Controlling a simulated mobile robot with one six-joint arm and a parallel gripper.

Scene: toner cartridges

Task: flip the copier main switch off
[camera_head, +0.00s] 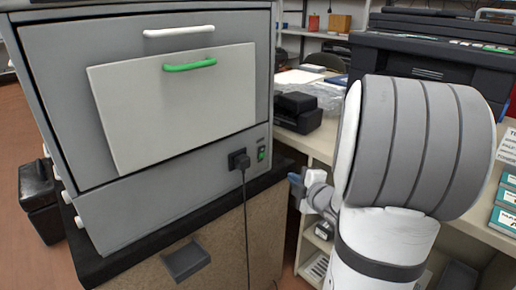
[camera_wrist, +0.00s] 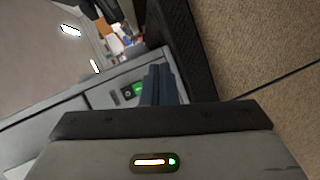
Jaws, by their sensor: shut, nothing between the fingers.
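The grey copier (camera_head: 180,190) stands at the left in the head view. Its main switch (camera_head: 261,154) is a small dark rocker with a green part, low on the right of the front face, just right of a black plug (camera_head: 239,160). My gripper (camera_head: 295,179) is right of the switch and a little lower in the picture, apart from it. In the wrist view the shut, empty fingers (camera_wrist: 160,85) show ahead, and the green switch (camera_wrist: 133,91) shows just left of them. The fingers may hide part of the copier face there.
A white handle (camera_head: 179,31) and a panel with a green handle (camera_head: 189,65) are on the copier front. A black cord (camera_head: 246,220) hangs from the plug. The copier stands on a cabinet (camera_head: 225,240). A shelf bench with a dark printer (camera_head: 430,60) is at the right.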

